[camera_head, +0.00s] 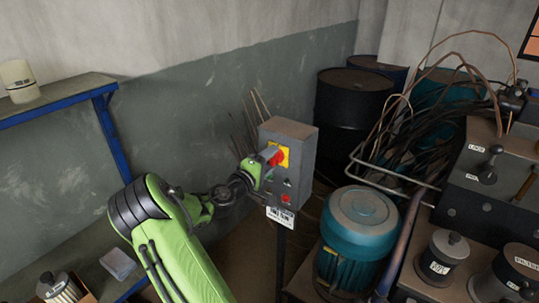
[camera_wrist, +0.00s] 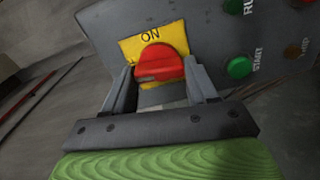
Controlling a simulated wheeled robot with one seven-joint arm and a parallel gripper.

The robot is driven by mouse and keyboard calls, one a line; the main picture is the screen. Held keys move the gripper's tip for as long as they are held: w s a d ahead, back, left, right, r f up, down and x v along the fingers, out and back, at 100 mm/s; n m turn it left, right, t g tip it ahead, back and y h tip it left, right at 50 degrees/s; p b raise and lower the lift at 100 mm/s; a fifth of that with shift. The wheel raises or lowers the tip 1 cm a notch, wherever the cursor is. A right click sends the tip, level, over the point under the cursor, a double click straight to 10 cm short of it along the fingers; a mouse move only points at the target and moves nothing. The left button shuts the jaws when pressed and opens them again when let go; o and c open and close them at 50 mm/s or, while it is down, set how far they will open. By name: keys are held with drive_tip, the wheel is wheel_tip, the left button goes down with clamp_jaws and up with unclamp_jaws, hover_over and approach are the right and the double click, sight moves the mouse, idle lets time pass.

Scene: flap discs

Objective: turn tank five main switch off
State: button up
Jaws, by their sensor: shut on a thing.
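The main switch is a red rotary handle (camera_wrist: 160,63) on a yellow plate (camera_wrist: 178,33) marked ON. It sits on a grey control box (camera_head: 301,133) on a post, with a white label plate (camera_head: 281,216) below. In the wrist view, my gripper (camera_wrist: 160,78) has one finger on each side of the red handle and is shut on it. In the head view, my green arm reaches the box from the left, and my gripper (camera_head: 262,164) partly covers the handle. The OFF mark is not visible.
A green START button (camera_wrist: 239,67) and another green button are right of the switch. A teal motor (camera_head: 361,225) stands right of the post. A dark drum (camera_head: 350,120) and tangled cables (camera_head: 425,130) are behind. A blue-framed shelf (camera_head: 60,105) is at left.

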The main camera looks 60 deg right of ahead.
drive_tip(key=shift+n+p, duration=0.4)
drive_tip(key=shift+n, duration=0.2)
drive_tip(key=shift+f, duration=0.15)
drive_tip(key=o, duration=1.1)
drive_tip(key=shift+c, duration=0.2)
drive_tip(key=w+a, duration=0.2)
drive_tip(key=a, duration=1.3)
drive_tip(key=shift+w+a, duration=0.25)
drive_tip(key=shift+a, duration=0.05)
